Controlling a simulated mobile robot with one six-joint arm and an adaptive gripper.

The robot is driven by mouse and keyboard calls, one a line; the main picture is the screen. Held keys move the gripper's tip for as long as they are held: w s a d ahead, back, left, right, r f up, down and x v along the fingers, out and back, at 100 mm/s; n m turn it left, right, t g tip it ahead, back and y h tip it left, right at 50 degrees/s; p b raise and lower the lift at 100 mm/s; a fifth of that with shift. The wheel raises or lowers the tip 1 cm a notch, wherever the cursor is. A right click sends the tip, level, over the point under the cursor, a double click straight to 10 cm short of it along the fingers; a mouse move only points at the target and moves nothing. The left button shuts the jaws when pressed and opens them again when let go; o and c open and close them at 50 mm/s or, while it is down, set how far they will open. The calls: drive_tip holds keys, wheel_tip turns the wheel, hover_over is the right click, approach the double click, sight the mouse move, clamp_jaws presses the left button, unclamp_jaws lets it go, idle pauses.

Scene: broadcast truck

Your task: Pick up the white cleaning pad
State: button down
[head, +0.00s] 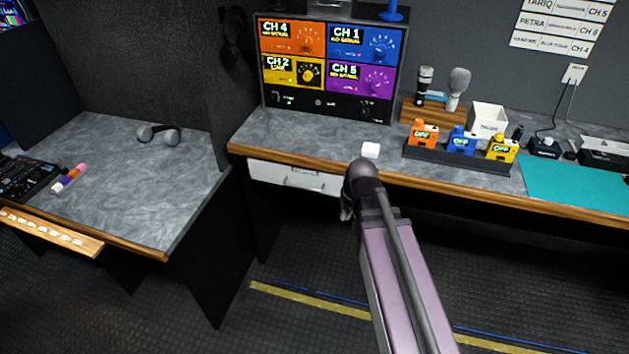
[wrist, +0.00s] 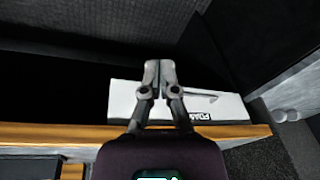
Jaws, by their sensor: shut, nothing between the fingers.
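The white cleaning pad (head: 371,150) appears to be the small white block lying on the grey desk top near its front wooden edge, in the head view. It does not show in the wrist view. My gripper (head: 346,213) is mostly hidden behind my arm in the head view, in front of the desk and below its edge. In the wrist view my gripper (wrist: 160,74) has its fingertips together with nothing between them. It is in front of the white drawer and apart from the pad.
A white labelled drawer front (head: 300,178) sits under the desk edge and also shows in the wrist view (wrist: 225,107). A black rack (head: 455,155) with orange, blue and yellow packs stands right of the pad. A monitor panel (head: 327,65) stands behind. A teal mat (head: 580,185) lies right.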

drive_tip(key=s+d+g+h, duration=0.1)
drive_tip(key=s+d+g, duration=0.1)
drive_tip(key=s+d, duration=0.2)
drive_tip(key=shift+s+f+m, duration=0.2)
drive_tip(key=shift+s+m, duration=0.1)
drive_tip(key=shift+s, duration=0.85)
